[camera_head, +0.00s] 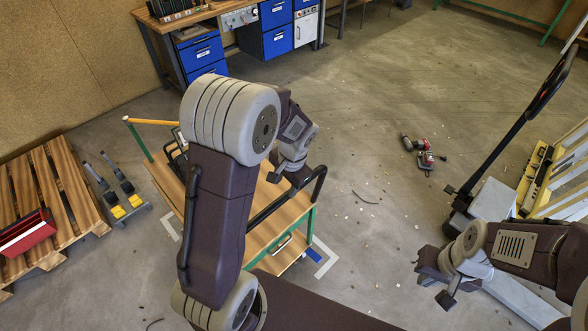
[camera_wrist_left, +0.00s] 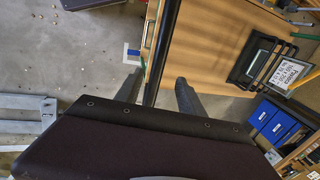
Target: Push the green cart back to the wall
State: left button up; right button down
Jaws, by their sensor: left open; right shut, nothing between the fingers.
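The green cart (camera_head: 283,217) has a wooden deck, green posts and an orange bar at its far left end; my left arm hides much of it. It stands near white corner marks on the floor. A black curved handle rises at its right side, and this dark bar also shows in the left wrist view (camera_wrist_left: 164,50). My left gripper (camera_head: 287,178) is open above the cart at the handle. In the wrist view the bar runs between its fingers; contact cannot be told. My right gripper (camera_head: 434,284) is shut and empty, low at the right, away from the cart.
The tan wall (camera_head: 75,65) is at the upper left, with a workbench and blue drawers (camera_head: 200,52) at the back. A wooden pallet (camera_head: 50,190) with a red box lies left. A pallet jack (camera_head: 495,195) stands right. Red-black tools (camera_head: 420,148) lie on otherwise open floor.

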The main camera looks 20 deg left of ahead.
aim_at(280, 200)
pick_arm(q)
jog(key=x, duration=0.2)
jog(key=s+x, duration=0.1)
jog(key=x, duration=0.4)
jog(key=shift+s+a, duration=0.15)
jog(key=shift+s, duration=0.15)
jog(key=shift+s+a+f, duration=0.1)
jog(key=shift+f, duration=0.35)
jog(key=shift+c, duration=1)
grip_shut()
pick_arm(e)
jog(key=shift+s+r, duration=0.6)
jog(key=shift+r, duration=0.35)
